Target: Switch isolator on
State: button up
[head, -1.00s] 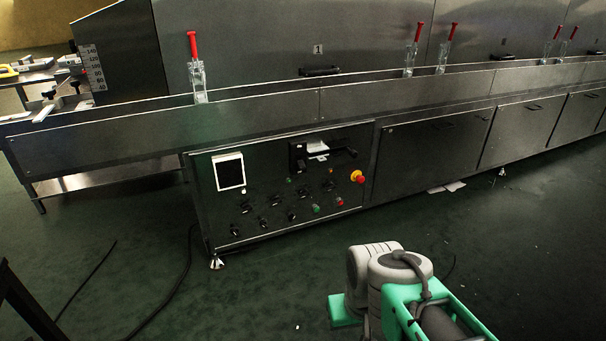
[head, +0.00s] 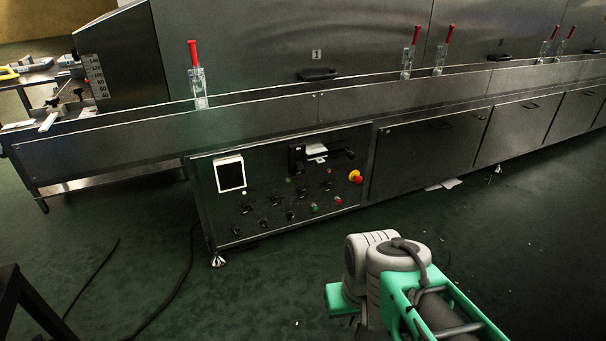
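The dark control panel (head: 262,183) is on the front of the long steel dryer, below its side rail. A round red knob on a yellow plate (head: 356,176) sits at the panel's right edge. A black handle-like fitting with a pale label (head: 316,153) is at the panel's upper right. I cannot tell for certain which of these is the isolator, or its switch position. Several small dark knobs (head: 291,215), a green button (head: 315,208) and a red button (head: 338,201) are lower down. My arm shows at the bottom right, apart from the panel; my gripper is not visible.
A white-framed screen (head: 230,174) is at the panel's left. Red-topped clear fittings (head: 198,88) stand along the rail. Dark cables (head: 165,305) lie on the floor at left. White papers (head: 446,184) lie under the cabinets. The green floor before the panel is mostly clear.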

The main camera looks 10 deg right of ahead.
aim_at(300, 165)
jog(key=u, duration=0.25)
jog(key=i, duration=0.85)
jog(key=z, duration=0.35)
